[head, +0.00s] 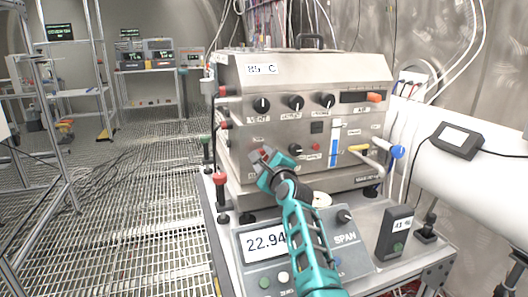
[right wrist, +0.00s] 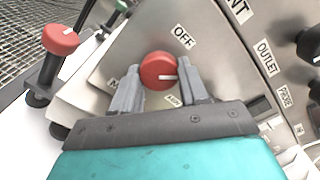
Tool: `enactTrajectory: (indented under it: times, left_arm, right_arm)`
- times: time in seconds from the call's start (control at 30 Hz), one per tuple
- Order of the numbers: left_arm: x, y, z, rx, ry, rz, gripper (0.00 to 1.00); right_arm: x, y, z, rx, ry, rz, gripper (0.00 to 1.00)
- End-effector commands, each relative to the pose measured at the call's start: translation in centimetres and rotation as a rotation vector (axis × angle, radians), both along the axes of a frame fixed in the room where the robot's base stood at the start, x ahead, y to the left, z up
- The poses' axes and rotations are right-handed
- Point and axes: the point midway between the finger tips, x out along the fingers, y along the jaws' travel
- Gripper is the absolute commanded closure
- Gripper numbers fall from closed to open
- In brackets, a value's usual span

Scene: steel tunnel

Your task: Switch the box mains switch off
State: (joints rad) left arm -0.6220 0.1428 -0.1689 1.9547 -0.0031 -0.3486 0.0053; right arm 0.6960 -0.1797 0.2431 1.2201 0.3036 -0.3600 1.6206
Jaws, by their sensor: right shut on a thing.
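Other labels near the knob are partly hidden by the fingers. My right gripper (right wrist: 160,85) is shut on the knob, one finger on each side. In the head view my teal right gripper (head: 263,158) reaches the lower left of the box front and mostly covers the knob. My left gripper is not in view.
A red-topped valve handle (head: 220,179) stands left of the box, close to my right gripper. Black knobs (head: 296,102) line the box front above. A scale display (head: 265,242) reading 22.94 lies below my arm. A blue-ended lever (head: 397,151) juts out at right.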

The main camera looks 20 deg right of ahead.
Motion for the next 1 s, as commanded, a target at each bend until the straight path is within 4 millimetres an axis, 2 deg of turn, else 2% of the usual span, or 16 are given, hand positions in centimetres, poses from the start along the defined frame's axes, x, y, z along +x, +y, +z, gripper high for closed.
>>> enactTrajectory:
  times: [0.2,0.6,1.0]
  left_arm:
    - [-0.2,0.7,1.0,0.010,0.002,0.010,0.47]
    - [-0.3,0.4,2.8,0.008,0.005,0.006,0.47]
    - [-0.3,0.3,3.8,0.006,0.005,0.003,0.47]
  right_arm:
    - [0.0,-0.1,0.4,-0.210,-0.007,-0.001,0.87]
    - [0.0,-0.1,0.6,-0.572,-0.022,-0.002,0.87]
    - [0.0,-0.1,0.5,-0.791,-0.030,-0.001,0.87]
